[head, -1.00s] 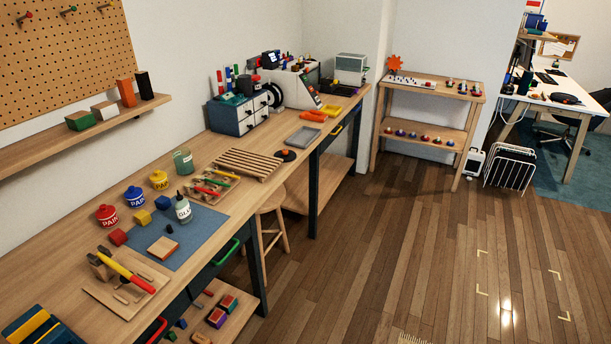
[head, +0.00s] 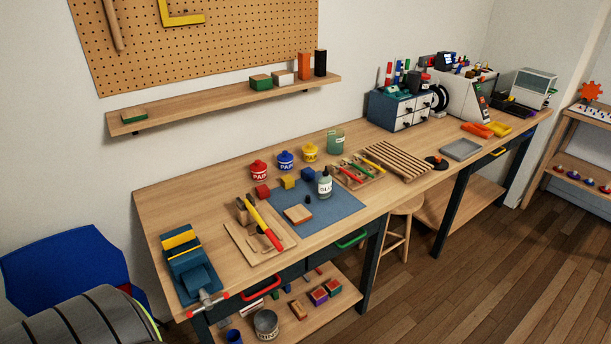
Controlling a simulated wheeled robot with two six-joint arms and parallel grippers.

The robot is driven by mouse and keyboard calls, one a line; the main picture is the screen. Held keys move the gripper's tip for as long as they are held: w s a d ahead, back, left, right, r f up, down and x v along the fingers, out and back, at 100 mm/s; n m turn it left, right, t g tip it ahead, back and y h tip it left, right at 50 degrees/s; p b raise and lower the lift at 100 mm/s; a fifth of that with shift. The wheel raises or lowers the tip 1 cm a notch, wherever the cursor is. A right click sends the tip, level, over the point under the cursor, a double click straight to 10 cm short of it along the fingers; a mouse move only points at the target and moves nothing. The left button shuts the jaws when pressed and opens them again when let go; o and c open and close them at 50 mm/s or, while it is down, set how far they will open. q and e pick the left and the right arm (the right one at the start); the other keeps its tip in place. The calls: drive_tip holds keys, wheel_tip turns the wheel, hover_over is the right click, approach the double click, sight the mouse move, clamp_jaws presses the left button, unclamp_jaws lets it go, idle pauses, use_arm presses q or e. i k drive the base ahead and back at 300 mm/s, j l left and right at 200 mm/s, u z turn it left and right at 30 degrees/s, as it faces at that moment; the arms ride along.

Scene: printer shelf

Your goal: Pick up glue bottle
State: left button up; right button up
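The glue bottle (head: 324,186) is a pale, translucent bottle with a dark tip and a label reading GLUE. It stands upright on a blue mat (head: 343,203) on the long wooden workbench (head: 165,215). A small dark piece lies just left of it, and a flat wooden block (head: 298,214) lies on the mat further left. Neither of my grippers shows in the head view.
Red (head: 259,171), blue (head: 286,161) and yellow (head: 310,153) paint pots stand behind the mat. A tool board with a yellow-handled tool (head: 264,226) lies to the left, and a blue vise (head: 188,265) sits at the bench's left end. Open floor lies at right.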

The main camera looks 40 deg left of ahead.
sight(325, 182)
drive_tip(key=u, duration=1.1)
